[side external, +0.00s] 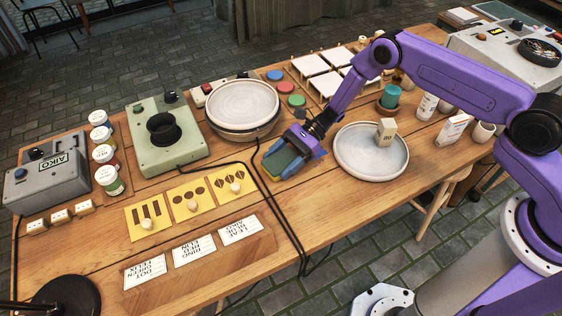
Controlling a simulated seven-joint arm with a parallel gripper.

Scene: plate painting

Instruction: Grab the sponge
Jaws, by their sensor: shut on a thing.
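My gripper (297,148) is low over the middle of the wooden table, between the stacked plates and the single plate. It is shut on the sponge (279,160), an olive-green and tan block that shows between its blue-grey fingers. The fingers hide part of the sponge. I cannot tell whether the sponge touches the table.
A grey-white plate (352,160) with a beige block (386,131) on it lies to the right. Stacked plates (242,104) stand behind left. Yellow pattern cards (192,199) lie left. A black cable (272,208) runs close by. White cards (194,251) lie near the front edge.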

